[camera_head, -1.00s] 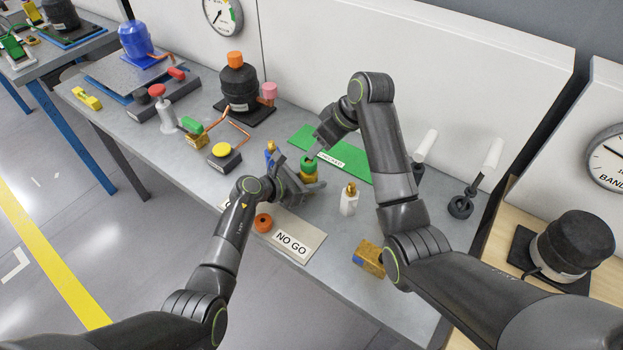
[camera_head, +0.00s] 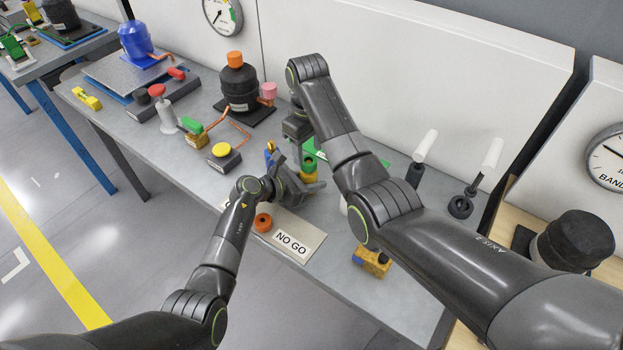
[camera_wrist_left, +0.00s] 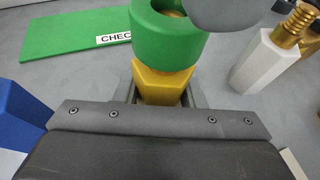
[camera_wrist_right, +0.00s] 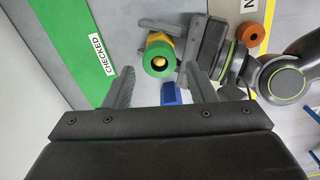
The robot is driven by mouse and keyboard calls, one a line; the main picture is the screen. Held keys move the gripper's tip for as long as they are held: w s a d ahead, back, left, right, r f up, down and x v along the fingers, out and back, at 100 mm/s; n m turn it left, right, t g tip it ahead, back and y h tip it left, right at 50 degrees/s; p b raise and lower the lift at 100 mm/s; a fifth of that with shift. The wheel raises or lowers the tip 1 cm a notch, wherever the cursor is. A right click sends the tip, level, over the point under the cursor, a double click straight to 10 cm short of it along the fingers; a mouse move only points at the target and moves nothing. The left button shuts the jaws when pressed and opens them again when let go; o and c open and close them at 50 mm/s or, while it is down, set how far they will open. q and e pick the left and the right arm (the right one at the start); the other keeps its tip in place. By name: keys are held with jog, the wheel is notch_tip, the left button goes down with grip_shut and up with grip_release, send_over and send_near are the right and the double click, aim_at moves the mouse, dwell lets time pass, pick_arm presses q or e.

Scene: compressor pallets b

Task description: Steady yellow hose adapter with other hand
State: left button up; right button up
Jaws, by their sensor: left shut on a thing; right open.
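The yellow hose adapter (camera_wrist_left: 158,86) is a yellow hex body with a green ring-shaped cap (camera_wrist_left: 165,38) on top. It stands upright in my left gripper (camera_wrist_left: 160,97), whose jaws are shut on the yellow body. In the head view the adapter (camera_head: 308,178) is partly hidden by both grippers. My right gripper (camera_wrist_right: 160,76) is open, above the adapter. In the right wrist view the green cap (camera_wrist_right: 158,60) lies between its fingers, with visible gaps on both sides. I cannot tell the height between them.
A blue fitting (camera_wrist_right: 171,94) stands close to the adapter. A white fitting with a brass top (camera_wrist_left: 262,62) is at its right in the left wrist view. The green CHECKED mat (camera_wrist_right: 75,45) lies behind. The NO GO mat (camera_head: 310,236) with an orange ring (camera_head: 263,222) lies in front.

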aim_at(308, 162)
jog(key=shift+f, duration=1.9)
jog(key=c, duration=0.4)
